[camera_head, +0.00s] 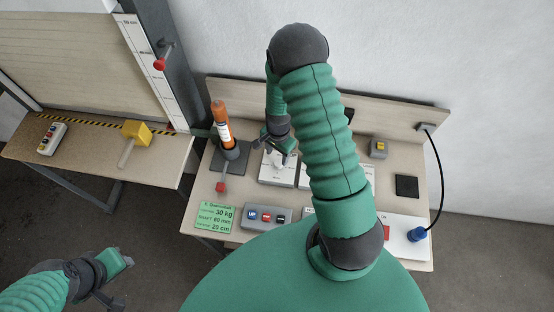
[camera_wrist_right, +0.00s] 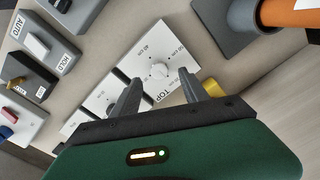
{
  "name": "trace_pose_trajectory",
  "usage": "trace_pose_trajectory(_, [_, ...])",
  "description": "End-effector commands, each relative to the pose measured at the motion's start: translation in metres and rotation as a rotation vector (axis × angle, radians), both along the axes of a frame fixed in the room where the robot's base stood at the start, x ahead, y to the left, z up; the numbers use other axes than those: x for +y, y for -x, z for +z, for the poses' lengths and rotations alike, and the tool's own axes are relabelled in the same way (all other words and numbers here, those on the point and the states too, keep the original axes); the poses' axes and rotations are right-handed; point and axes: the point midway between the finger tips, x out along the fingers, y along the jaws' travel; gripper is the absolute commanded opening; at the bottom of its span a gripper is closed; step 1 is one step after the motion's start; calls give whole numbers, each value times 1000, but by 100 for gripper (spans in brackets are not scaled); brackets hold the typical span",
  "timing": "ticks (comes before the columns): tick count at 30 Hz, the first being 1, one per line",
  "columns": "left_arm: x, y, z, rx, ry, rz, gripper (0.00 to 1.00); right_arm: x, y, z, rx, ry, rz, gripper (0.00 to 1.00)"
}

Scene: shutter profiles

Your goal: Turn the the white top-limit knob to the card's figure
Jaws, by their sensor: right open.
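The white top-limit knob (camera_wrist_right: 160,70) sits on a white plate (camera_wrist_right: 143,62) marked TOP, with a printed scale around it, in the right wrist view. My right gripper (camera_wrist_right: 168,95) is open, its fingertips apart just short of the knob, with nothing between them. In the head view my right gripper (camera_head: 280,145) is over the white plate (camera_head: 282,172) and hides part of it. The green card (camera_head: 215,215) lies at the bench's front left; its lines read 30 kg, 60 mm and 20 cm. My left gripper (camera_head: 112,278) is open and empty, low at the left.
An orange tube (camera_head: 221,125) stands in a dark holder left of the plate. A grey box with buttons (camera_head: 266,217) is at the front. My right arm covers the bench's middle.

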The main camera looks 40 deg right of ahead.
Motion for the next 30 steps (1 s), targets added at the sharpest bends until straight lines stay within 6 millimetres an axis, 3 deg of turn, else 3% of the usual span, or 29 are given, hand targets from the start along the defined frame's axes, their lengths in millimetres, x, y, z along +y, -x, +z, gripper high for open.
trace_pose_trajectory(3, [0,0,10,0,0,0,36,0,2,-27,3,-2,0,52])
trace_pose_trajectory(9, [0,0,15,0,0,-1,36,0,0,-56,-1,0,2,52])
trace_pose_trajectory(18, [0,0,15,0,0,0,36,1,0,-61,-1,3,3,52])
trace_pose_trajectory(30, [0,0,15,0,0,0,36,0,-1,-61,-3,2,3,1])
